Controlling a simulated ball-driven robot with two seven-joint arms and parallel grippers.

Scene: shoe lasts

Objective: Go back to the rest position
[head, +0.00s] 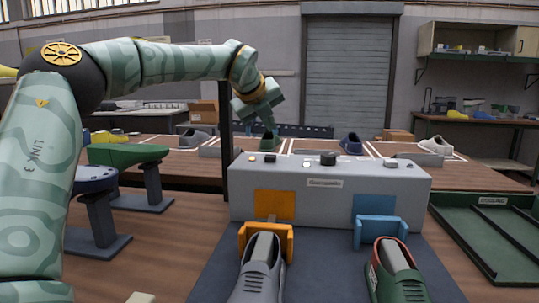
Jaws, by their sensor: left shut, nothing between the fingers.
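My left arm comes in from the left, reaches over the bench and bends down at the wrist. My left gripper (267,122) hangs above and behind the grey console (330,200), shut and empty. Its tips are small and close in the picture to a green shoe (270,143) on the back table; I cannot tell the gap between them. My right gripper is not in view. A grey shoe (257,285) stands by the orange holder (285,243), and a green and red shoe (396,283) by the blue holder (381,233).
A green last (126,154) and a blue last (93,178) stand on posts at the left, near my arm. A green tray (485,235) lies at the right. More shoes, one dark blue (351,144) and one white (436,146), sit on the back table.

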